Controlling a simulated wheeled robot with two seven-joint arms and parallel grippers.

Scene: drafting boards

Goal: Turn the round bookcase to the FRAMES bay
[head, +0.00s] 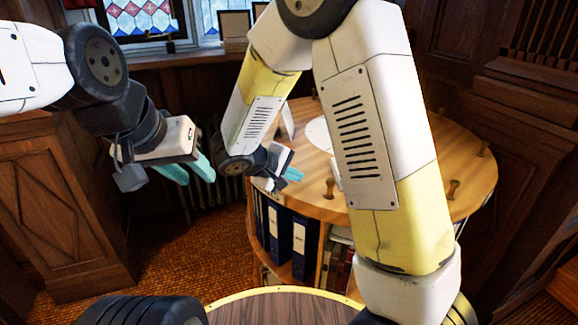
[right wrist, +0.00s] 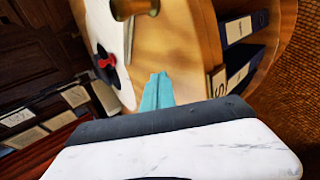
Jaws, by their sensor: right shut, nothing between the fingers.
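The round bookcase (head: 390,207) has a light wooden top with upright wooden pegs around its rim. One bay facing me holds dark blue binders (head: 303,243); the bay to its right holds books (head: 340,262). My right gripper (head: 293,174) is shut and empty over the near left of the top, close to a peg (head: 328,188). In the right wrist view its closed fingertips (right wrist: 158,88) are near a peg (right wrist: 135,8); contact cannot be told. A rim label (right wrist: 217,82) shows only partly, so the bay name is unreadable. My left gripper (head: 189,172) is open and empty, left of the bookcase.
A white disc (head: 318,133) lies on the top, partly behind my right arm. A radiator (head: 210,190) is behind, between the bookcase and a wooden cabinet (head: 65,205). Dark panelling stands close on the right. Carpet (head: 190,255) is clear at front left.

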